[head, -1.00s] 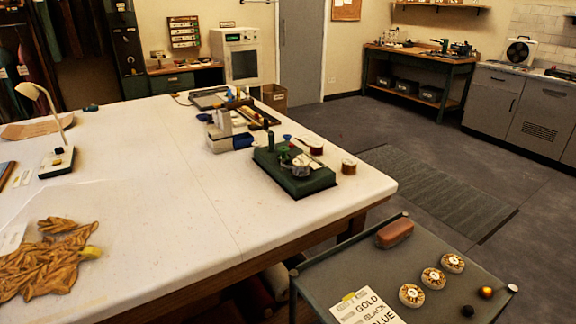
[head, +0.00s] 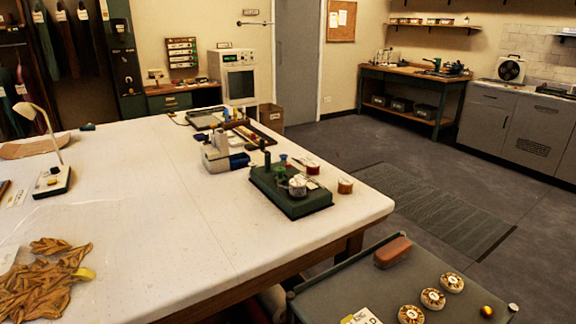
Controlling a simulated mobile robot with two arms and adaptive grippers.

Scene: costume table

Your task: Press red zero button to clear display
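I cannot make out a red zero button or a display to be cleared in the head view. A dark green device (head: 311,202) with a small round pan or spool on top sits near the right corner of the large white table (head: 180,220). A white and grey machine (head: 216,157) with a blue part stands just behind it. A white cabinet (head: 238,78) with a dark window and a small panel stands at the back wall; its controls are too small to read. Neither of my grippers is in view.
A lamp (head: 50,181) and a crumpled golden cloth (head: 45,280) are on the table's left. A grey cart (head: 355,285) with round pieces and a reddish-brown block (head: 393,251) stands at front right. Floor (head: 400,150) beyond is open.

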